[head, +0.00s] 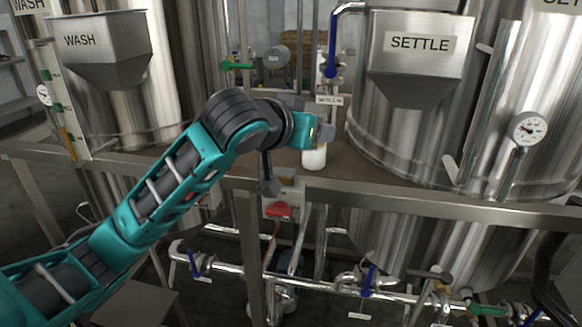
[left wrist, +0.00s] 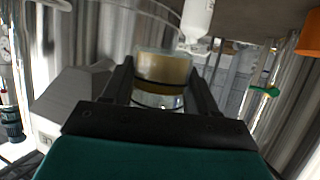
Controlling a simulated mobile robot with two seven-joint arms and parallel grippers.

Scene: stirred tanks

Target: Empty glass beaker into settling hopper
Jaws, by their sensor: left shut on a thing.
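The glass beaker (left wrist: 165,72) is between the fingers of my left gripper (left wrist: 160,95) in the left wrist view, which looks upside down. It holds tan contents towards its base and appears roughly upright. In the head view my left gripper (head: 325,133) is above the deck, left of and below the settling hopper; the beaker is mostly hidden there. The settling hopper (head: 415,75), a steel funnel box labelled SETTLE, is on the front of the right tank. Its inside does not show. My right gripper is not in view.
A white container (head: 314,158) stands on the deck just below my left gripper. A similar hopper labelled WASH (head: 105,55) is at the left. A blue-handled pipe (head: 332,50) runs beside the settling hopper. A steel rail (head: 400,202) edges the deck; a dial gauge (head: 528,130) is at right.

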